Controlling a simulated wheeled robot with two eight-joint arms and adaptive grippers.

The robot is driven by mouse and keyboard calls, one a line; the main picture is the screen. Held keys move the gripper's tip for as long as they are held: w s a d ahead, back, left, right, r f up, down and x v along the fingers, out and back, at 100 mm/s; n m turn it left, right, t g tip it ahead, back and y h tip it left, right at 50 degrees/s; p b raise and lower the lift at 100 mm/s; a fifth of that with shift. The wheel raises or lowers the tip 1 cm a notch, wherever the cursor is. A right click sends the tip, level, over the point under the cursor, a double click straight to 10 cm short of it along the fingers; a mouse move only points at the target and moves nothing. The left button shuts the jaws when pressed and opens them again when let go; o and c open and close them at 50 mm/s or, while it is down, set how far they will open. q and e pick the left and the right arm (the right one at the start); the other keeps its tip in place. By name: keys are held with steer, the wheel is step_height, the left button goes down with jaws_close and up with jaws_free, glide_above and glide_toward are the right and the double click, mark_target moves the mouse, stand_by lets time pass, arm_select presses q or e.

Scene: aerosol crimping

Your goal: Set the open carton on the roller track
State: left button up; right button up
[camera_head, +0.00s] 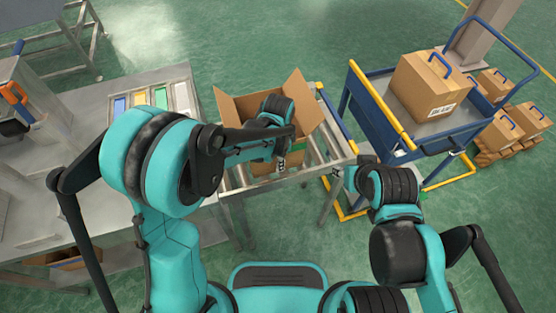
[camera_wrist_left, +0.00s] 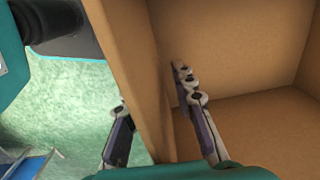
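The open carton (camera_head: 238,106) is brown, with its flaps spread, and stands upright at the roller track (camera_head: 235,184) in the head view. My left arm hides much of its front and inside, and I cannot see its base clearly. My left gripper (camera_head: 282,160) is at the carton's near side. My right gripper (camera_head: 341,172) is small and partly hidden near the track's right end, apart from the carton.
A blue cart (camera_head: 434,130) with yellow rails stands right of the track and carries a closed carton (camera_head: 430,85). More closed cartons (camera_head: 500,128) sit on a pallet behind it. A metal workbench (camera_head: 88,108) with coloured trays (camera_head: 137,99) is on the left.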

arm_select(q)
step_height(320, 180, up, 12)
steer(key=p, duration=0.4)
steer(key=shift+s, duration=0.15)
